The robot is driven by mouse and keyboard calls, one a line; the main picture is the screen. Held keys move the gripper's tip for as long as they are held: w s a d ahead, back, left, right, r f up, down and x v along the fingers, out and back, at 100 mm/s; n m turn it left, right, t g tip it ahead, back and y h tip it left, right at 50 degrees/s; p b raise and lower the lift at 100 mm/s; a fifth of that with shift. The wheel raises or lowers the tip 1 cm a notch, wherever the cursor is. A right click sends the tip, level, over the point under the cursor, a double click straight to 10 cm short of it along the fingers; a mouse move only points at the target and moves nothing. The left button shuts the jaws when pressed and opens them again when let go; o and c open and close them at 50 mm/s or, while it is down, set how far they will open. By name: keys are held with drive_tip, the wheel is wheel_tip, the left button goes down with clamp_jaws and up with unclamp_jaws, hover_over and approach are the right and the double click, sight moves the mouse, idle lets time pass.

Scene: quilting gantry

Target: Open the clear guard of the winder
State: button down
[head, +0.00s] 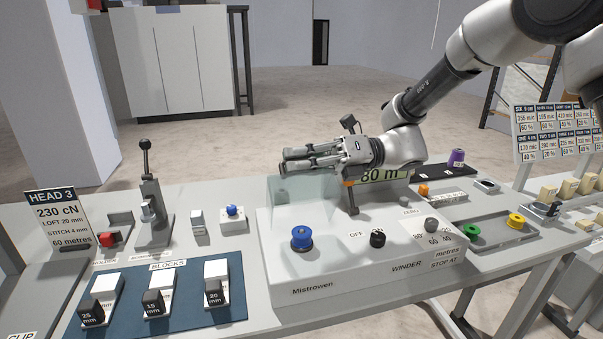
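The winder (375,277) is a pale box on the bench with a blue spool (301,238) on its left part. Its clear guard (303,205) shows as a faint see-through pane standing up behind and above the spool. The spool's front looks uncovered, but the guard's edges are too faint to tell its exact angle. My gripper (284,161) is just above the guard's top edge, level, with its fingers pointing left. It holds nothing that I can see. I cannot tell whether it touches the guard, nor how far apart its fingertips are.
A black knob (377,238) and a grey dial (431,224) sit right of the spool. A tray (501,230) with green and yellow spools is at right. Blocks on a blue mat (190,303) lie at left.

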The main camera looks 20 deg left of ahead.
drive_tip(key=w+a+f+m, duration=0.1)
drive_tip(key=w+a+m, duration=0.3)
drive_tip(key=w+m, duration=0.2)
drive_tip(key=shift+w+f+m, duration=0.3)
drive_tip(key=shift+w+m, duration=0.1)
drive_tip(key=shift+w, duration=0.1)
idle(0.4)
